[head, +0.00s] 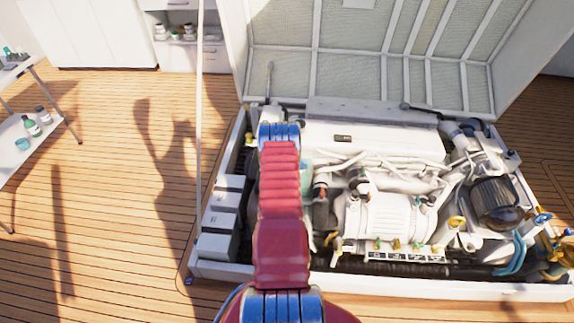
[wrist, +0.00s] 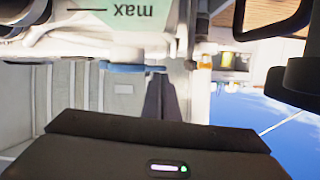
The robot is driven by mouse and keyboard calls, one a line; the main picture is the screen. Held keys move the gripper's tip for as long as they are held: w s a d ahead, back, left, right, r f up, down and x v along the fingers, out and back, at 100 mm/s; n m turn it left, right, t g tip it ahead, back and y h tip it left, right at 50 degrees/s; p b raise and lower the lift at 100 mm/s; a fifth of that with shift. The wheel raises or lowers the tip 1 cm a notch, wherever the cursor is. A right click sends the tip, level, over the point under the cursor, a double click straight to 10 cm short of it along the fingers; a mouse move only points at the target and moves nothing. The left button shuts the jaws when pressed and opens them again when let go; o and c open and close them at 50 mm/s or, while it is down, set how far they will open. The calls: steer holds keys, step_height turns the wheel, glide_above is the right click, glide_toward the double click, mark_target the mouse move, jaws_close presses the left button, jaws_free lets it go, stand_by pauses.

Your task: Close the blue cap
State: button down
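A thin blue piece (wrist: 135,68), which looks like the blue cap seen edge-on, shows in the wrist view beside a pale green tank (wrist: 110,25) marked "max". I cannot tell whether it is seated or raised. In the head view, a little of the pale green tank (head: 307,172) shows just right of my red arm; the cap is hidden there. A dark housing, seemingly part of my gripper (wrist: 160,150), fills the bottom of the wrist view. My fingertips are not clearly seen, and no held object is visible. My arm hides the gripper in the head view.
The white engine (head: 390,215) fills the open hatch, with hoses and a dark round filter (head: 495,200) at right. White boxes (head: 220,220) line the hatch's left side. The raised hatch lid (head: 365,60) stands behind.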

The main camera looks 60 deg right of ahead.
steer(key=shift+r, duration=0.3)
steer(key=r, duration=0.3)
steer(key=shift+a+r, duration=0.15)
steer(key=shift+a, duration=0.15)
steer(key=v, duration=0.9)
steer(key=shift+a, duration=0.2)
